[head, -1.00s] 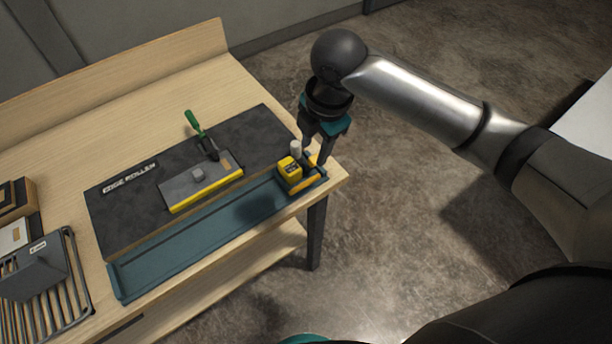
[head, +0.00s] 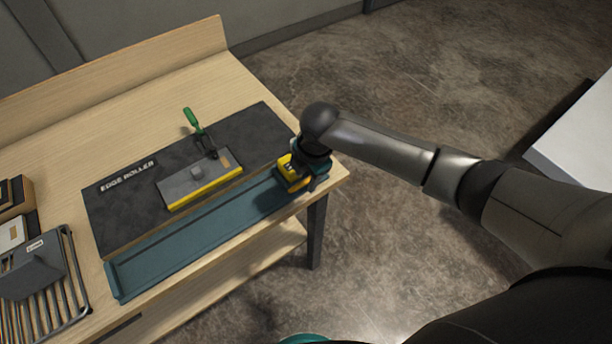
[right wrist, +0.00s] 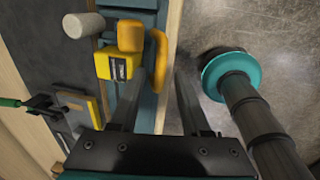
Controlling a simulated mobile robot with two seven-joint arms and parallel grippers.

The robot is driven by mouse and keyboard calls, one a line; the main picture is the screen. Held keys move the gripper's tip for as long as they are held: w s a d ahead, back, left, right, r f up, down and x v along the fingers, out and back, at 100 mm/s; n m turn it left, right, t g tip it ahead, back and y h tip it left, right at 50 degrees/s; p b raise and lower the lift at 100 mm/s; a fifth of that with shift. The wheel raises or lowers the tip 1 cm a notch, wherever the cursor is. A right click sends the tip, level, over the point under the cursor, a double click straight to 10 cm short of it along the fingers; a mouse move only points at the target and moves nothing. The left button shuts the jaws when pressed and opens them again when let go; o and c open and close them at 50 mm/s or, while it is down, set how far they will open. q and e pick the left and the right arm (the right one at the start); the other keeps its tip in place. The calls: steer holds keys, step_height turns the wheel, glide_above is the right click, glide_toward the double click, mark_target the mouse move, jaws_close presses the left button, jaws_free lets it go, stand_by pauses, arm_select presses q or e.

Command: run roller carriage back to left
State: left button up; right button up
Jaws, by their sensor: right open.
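The yellow roller carriage (head: 288,173) sits at the right end of the long teal track (head: 180,243) along the bench's front edge. It also shows in the right wrist view as a yellow block (right wrist: 120,52) with an orange-yellow part (right wrist: 157,60) and a pale grey knob (right wrist: 83,25). My right gripper (head: 310,176) is down at the carriage and hides part of it in the head view. In the right wrist view, the gripper's fingers (right wrist: 161,75) are apart, with the orange-yellow part appearing between their tips; contact cannot be told. My left gripper is not in view.
A dark board (head: 120,208) labelled "EDGE ROLLER" lies behind the track. It bears a grey plate with a yellow edge (head: 205,190) and a green-handled clamp (head: 200,132). A wire rack (head: 70,290) stands at the left. The track left of the carriage is clear.

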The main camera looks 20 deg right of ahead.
jaws_close()
stand_by(0.4)
stand_by(1.1)
